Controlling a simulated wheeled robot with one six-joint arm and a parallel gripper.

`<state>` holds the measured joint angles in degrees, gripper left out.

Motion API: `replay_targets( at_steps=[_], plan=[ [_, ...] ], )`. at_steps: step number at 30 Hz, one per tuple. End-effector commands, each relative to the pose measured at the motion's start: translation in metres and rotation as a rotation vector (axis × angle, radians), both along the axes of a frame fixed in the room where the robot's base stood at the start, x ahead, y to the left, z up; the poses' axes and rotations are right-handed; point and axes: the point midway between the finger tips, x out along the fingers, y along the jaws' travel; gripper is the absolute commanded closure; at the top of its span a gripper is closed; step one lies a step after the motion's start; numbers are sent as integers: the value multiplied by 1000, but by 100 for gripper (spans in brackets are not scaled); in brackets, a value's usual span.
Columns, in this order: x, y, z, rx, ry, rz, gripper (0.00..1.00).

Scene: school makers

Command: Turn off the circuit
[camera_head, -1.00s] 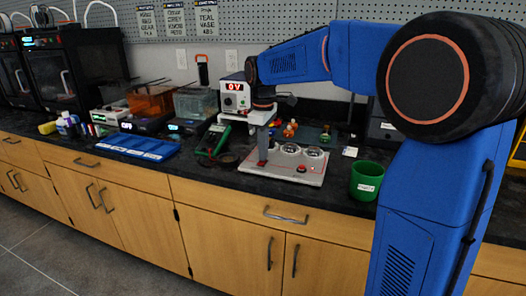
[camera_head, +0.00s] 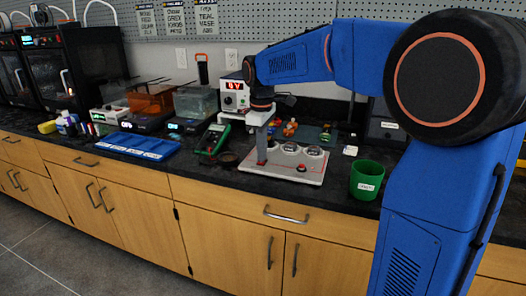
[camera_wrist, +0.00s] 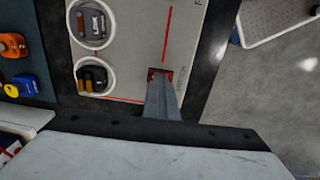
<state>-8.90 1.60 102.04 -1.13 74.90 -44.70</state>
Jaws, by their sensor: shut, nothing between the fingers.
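The circuit board (camera_head: 310,176) is a light grey panel lying on the dark counter, with several round wells and a red button (camera_head: 302,168) near its front edge. My gripper (camera_head: 262,160) points down over the board's left end, fingers shut and empty. In the wrist view my gripper (camera_wrist: 160,78) has its fingertips at a small red switch (camera_wrist: 153,73) beside printed lettering. The fingers partly hide the switch, so I cannot tell its position or whether they press it. Two wells (camera_wrist: 92,22) hold small parts. Red lines run across the board (camera_wrist: 135,50).
A power supply with a red display (camera_head: 235,88) stands behind the board. A green cup (camera_head: 367,180) is to its right, and a green meter (camera_head: 213,141) and blue tray (camera_head: 138,146) are to its left. Small coloured parts (camera_head: 290,128) lie behind it.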

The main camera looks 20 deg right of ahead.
Motion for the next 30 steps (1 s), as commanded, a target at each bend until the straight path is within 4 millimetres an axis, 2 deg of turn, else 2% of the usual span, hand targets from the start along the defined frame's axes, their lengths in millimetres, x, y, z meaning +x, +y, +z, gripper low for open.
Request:
replay_targets(
  at_steps=[1, 5, 21, 27, 30],
  plan=[
    [-4, 3, -9, 2, 25, 1, 100],
    [-5, 4, 0, 3, 21, 2, 100],
    [-9, 7, 106, 2, -1, -1, 100],
    [-10, 8, 132, 1, -2, -2, 100],
    [-11, 8, 138, 1, -1, -2, 100]
  ],
)
